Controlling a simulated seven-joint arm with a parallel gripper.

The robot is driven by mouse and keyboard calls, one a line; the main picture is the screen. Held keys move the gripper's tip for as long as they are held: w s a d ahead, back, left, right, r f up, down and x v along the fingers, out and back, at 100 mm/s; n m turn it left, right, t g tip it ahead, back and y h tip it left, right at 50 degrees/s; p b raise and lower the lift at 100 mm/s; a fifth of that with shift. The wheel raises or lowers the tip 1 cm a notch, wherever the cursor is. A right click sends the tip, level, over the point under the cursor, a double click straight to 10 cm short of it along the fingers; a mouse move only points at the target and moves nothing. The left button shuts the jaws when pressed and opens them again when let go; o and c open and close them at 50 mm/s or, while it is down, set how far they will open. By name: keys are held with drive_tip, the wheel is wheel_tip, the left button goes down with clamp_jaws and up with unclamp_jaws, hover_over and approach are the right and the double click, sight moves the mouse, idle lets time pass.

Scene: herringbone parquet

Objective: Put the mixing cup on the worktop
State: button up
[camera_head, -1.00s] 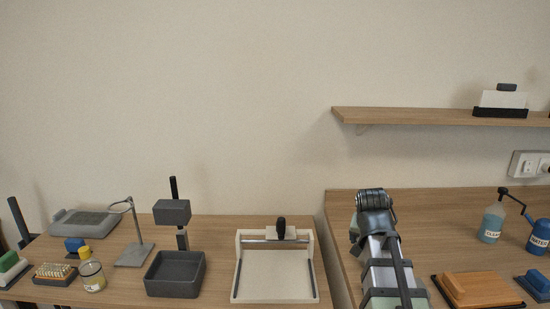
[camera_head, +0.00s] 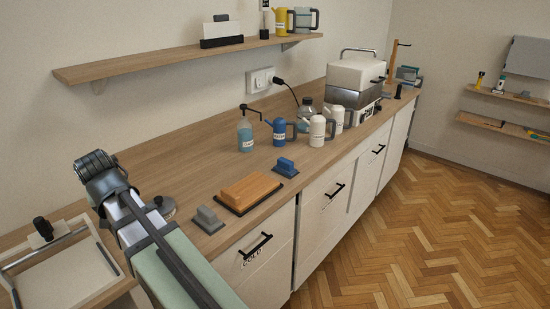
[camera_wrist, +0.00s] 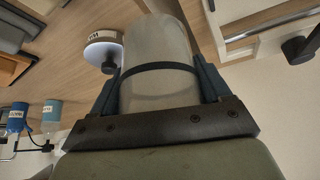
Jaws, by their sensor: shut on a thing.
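The mixing cup (camera_wrist: 158,62), pale and translucent with a dark band across it, fills the middle of the wrist view. My gripper (camera_wrist: 160,80) is shut on it, with a blue-grey finger on each side. In the head view my arm reaches in at the lower left; the cup and fingers are hidden there. The wooden worktop (camera_head: 195,170) runs from the lower left to the back right in the head view. Part of it also shows in the wrist view (camera_wrist: 75,65), beside the cup.
A shelf (camera_head: 190,58) hangs above. Bare wood lies left of the spray bottle.

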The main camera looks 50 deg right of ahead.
drive_tip(key=s+d+m+g+h, duration=0.1)
drive_tip(key=s+d+m, duration=0.35)
drive_tip(key=d, duration=1.65)
drive_tip(key=s+d+m+g+h, duration=0.25)
drive_tip(key=s+d, duration=0.35)
drive_tip(key=d, duration=1.5)
drive_tip(key=s+d+m, duration=0.4)
drive_tip(key=s+d, duration=0.1)
drive_tip(key=d, duration=1.6)
drive_tip(key=w+d+r+m, duration=0.1)
drive_tip(key=w+d, duration=0.2)
drive_tip(key=d, duration=0.4)
drive_tip(key=shift+w+d+g, duration=0.25)
drive_tip(key=shift+w+g, duration=0.15)
drive_tip(key=shift+g, duration=0.05)
drive_tip(key=shift+f, duration=4.8)
drive_tip(key=shift+f, duration=0.15)
drive_tip(key=o, duration=1)
